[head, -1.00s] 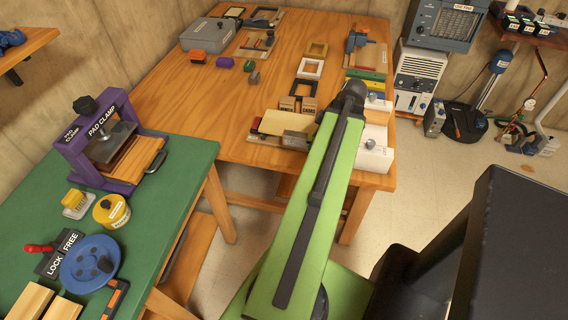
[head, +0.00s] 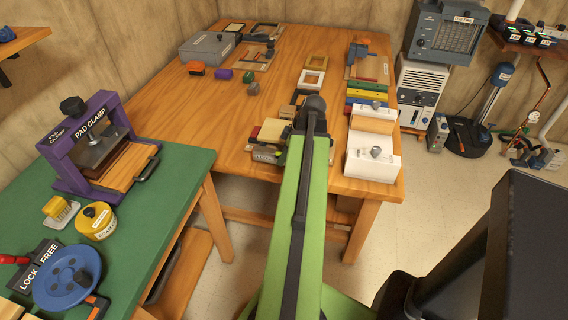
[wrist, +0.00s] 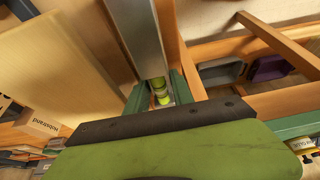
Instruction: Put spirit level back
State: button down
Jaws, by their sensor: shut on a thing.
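The spirit level (wrist: 140,35) is a grey metal bar with a yellow-green vial near its close end, seen in the wrist view. My gripper (wrist: 160,95) is shut on it, with a green finger on each side near the vial. The bar runs away from me to the top edge of the wrist view, where its far end is cut off. In the head view my green arm reaches over the front of the wooden table (head: 215,120). It hides my gripper there, and I cannot make out the level for certain.
A white fixture (head: 373,165) holding a wooden block stands right of my arm, with coloured bars (head: 366,95) behind it. A cream board (wrist: 62,75) lies close on the left in the wrist view. A purple pad clamp (head: 75,150) stands on the green table. The wooden table's left middle is clear.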

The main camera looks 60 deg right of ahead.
notch_tip(320, 180, down, 3)
jog(key=shift+r+b, duration=0.1)
jog(key=shift+b, duration=0.6)
jog(key=shift+r, duration=0.25)
jog(key=shift+f, duration=0.1)
jog(key=c, duration=1.5)
grip_release()
jog(key=shift+f, duration=0.15)
jog(key=shift+c, duration=0.2)
jog(key=o, duration=0.4)
jog(key=shift+o, duration=0.2)
jog(key=shift+r, duration=0.2)
